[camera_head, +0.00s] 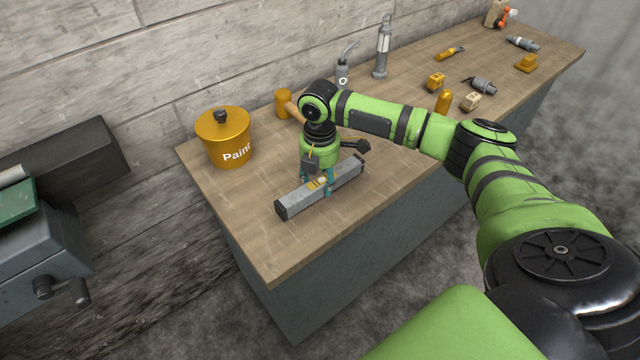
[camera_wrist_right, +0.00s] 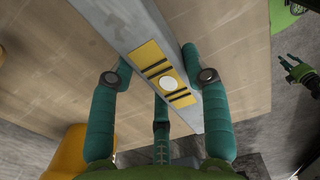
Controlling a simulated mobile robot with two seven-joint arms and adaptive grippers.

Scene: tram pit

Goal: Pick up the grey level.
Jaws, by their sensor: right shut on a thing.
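The grey level (camera_head: 296,201) is a long grey bar with dark end caps and a yellow middle section. It lies level at the near left part of the wooden workbench; whether it touches the top or is just above it I cannot tell. My right gripper (camera_head: 322,185) points down and is shut on the level at its middle. In the right wrist view its teal fingers (camera_wrist_right: 158,85) sit on both sides of the level (camera_wrist_right: 128,28), around the yellow section. My left gripper (camera_wrist_right: 293,68) shows at the right of that view, open and empty, away from the bench.
A yellow paint pot (camera_head: 224,140) stands left of the level on the workbench (camera_head: 262,240). Behind my right gripper are a yellow-headed mallet (camera_head: 284,103) and an oil can (camera_head: 343,72). Several small tools and yellow blocks (camera_head: 436,81) lie farther right. A grey machine (camera_head: 40,260) stands left.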

